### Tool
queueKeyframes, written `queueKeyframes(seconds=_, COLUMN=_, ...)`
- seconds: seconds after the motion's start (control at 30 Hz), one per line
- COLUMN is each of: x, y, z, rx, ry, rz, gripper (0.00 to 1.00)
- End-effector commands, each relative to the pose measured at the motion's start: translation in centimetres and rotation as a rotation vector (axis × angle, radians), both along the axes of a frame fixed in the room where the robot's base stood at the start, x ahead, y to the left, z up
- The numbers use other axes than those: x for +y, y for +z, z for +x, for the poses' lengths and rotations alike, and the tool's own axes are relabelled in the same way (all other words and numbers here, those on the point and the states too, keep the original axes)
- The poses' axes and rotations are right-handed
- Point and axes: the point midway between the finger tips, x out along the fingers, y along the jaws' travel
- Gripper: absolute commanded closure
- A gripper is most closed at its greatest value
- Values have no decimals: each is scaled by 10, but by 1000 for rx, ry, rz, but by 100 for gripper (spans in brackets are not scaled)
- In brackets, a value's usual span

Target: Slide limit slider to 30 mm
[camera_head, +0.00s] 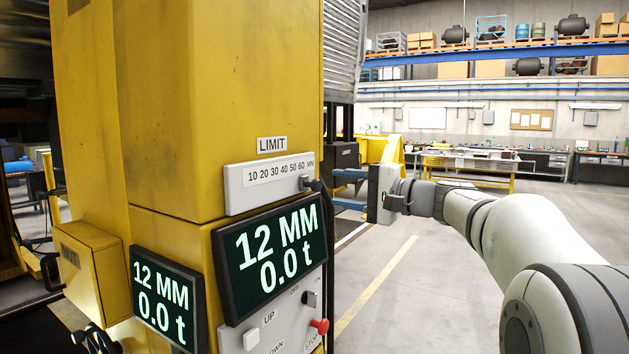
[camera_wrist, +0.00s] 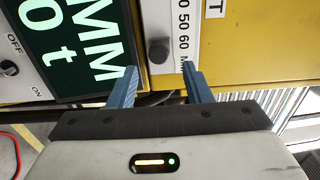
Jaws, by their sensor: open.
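The limit slider's dark knob (camera_head: 305,183) sits at the right end of the grey scale plate (camera_head: 235,205), by the 60 mark, under the LIMIT label (camera_head: 272,145). The plate is marked 10 to 60 and MM. My gripper (camera_head: 337,188) is open, its two blue fingers pointing at the yellow column from the right. In the wrist view the knob (camera_wrist: 158,50) lies just beyond the gap between the open fingertips (camera_wrist: 159,70), one finger to each side. The fingers look empty, and I see no contact with the knob.
A large display (camera_head: 270,248) below the plate reads 12 MM and 0.0 t. Under it are a switch (camera_head: 309,299), a white button (camera_head: 251,340) and a red knob (camera_head: 320,326). A dark cable runs down beside the plate's right end. Open floor lies to the right.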

Motion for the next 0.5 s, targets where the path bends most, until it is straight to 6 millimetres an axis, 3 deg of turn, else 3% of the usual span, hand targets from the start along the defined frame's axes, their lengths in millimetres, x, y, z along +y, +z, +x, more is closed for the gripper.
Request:
queueKeyframes(seconds=0.3, x=43, y=2, z=27, rx=3, ry=2, rz=-1, gripper=55)
queueKeyframes(seconds=0.5, x=55, y=0, z=35, rx=2, ry=0, rz=-3, gripper=55)
